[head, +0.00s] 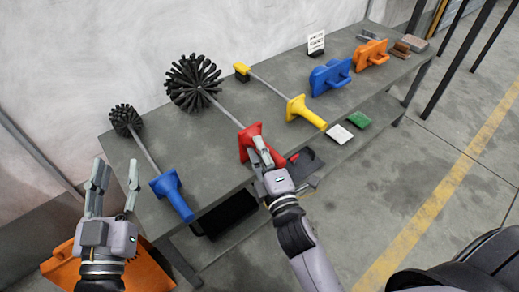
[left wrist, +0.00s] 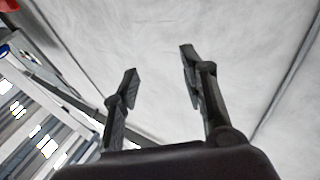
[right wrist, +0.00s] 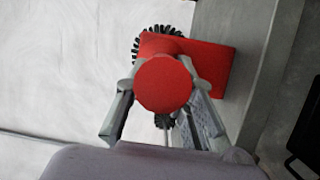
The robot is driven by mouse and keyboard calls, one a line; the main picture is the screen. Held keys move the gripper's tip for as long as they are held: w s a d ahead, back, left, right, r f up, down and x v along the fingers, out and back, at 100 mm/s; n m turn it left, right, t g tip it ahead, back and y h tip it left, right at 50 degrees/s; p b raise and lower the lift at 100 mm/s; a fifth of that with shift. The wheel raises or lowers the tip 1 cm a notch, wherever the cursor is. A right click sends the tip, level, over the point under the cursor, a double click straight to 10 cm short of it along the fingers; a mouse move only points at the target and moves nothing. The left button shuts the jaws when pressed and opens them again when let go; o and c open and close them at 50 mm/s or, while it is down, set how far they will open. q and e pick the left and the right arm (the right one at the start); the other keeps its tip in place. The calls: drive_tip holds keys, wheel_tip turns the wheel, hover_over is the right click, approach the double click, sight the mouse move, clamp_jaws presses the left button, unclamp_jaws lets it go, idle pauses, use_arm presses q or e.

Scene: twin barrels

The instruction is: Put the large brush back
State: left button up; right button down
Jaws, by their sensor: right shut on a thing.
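The large brush has a round black bristle head (head: 193,83), a grey rod and a red handle (head: 248,137). It lies over the grey table, with its head toward the wall and its handle near the front edge. My right gripper (head: 262,152) is shut on the red handle, which also fills the middle of the right wrist view (right wrist: 165,82). I cannot tell whether the brush touches the tabletop. My left gripper (head: 113,180) is open and empty at the table's left front. Its spread fingers show in the left wrist view (left wrist: 158,88) against the wall.
A smaller black brush with a blue handle (head: 172,193) lies to the left. A yellow-handled tool (head: 303,111) lies to the right. Blue (head: 329,76) and orange (head: 371,54) hand tools sit further right, by a small sign (head: 316,42).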

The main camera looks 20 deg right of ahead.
use_arm(q)
drive_tip(key=shift+s+d+r+t, duration=0.15)
drive_tip(key=shift+r+t, duration=0.35)
drive_tip(key=shift+r, duration=0.35)
use_arm(e)
drive_tip(key=shift+f, duration=0.1)
drive_tip(key=c, duration=1.3)
unclamp_jaws()
drive_tip(key=shift+f, duration=0.2)
drive_tip(key=shift+s+a+f, duration=0.1)
drive_tip(key=shift+s+f, duration=0.05)
drive_tip(key=shift+s, duration=3.9)
